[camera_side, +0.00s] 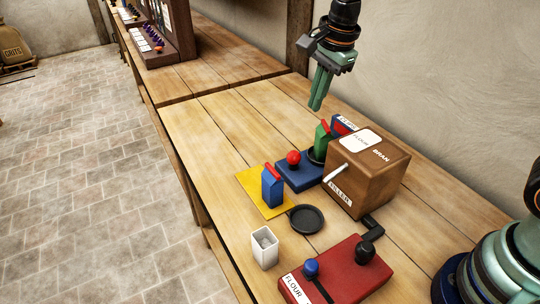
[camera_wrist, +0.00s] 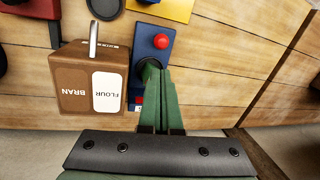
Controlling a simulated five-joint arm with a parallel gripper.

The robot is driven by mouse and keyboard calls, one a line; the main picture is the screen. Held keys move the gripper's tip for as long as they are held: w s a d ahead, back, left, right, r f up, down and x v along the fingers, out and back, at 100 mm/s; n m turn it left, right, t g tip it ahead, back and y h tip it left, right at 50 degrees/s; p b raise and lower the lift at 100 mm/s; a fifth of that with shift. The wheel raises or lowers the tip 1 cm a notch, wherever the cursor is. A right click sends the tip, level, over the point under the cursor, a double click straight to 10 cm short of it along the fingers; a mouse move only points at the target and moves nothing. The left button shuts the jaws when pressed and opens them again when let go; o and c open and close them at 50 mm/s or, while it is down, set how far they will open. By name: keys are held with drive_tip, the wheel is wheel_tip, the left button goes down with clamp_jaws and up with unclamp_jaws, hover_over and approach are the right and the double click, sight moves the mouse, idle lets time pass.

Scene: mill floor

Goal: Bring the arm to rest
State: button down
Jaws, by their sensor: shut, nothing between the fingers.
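My gripper (camera_side: 315,106) hangs above the back of the workbench in the side view, fingers pointing down. Its two green fingers are together and hold nothing. In the wrist view the gripper (camera_wrist: 157,75) reaches up from the bottom of the picture, over the blue base with the red knob. The fingers are clear of the bench and of the things on it in the side view. They hide part of what lies beneath them in the wrist view.
A brown box (camera_side: 368,174) with a lever stands at right of centre. A blue base (camera_side: 300,174) with a red knob, a blue bag (camera_side: 272,187) on a yellow mat (camera_side: 250,181), a black dish (camera_side: 306,219), a white cup (camera_side: 264,248) and a red box (camera_side: 335,272) stand around it. The far bench is clear nearby.

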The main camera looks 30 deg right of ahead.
drive_tip(key=s+d+r+n+t, duration=0.3)
drive_tip(key=s+d+n, duration=0.6)
drive_tip(key=s+n, duration=0.5)
drive_tip(key=shift+r+n, duration=0.15)
drive_tip(key=shift+n, duration=1.05)
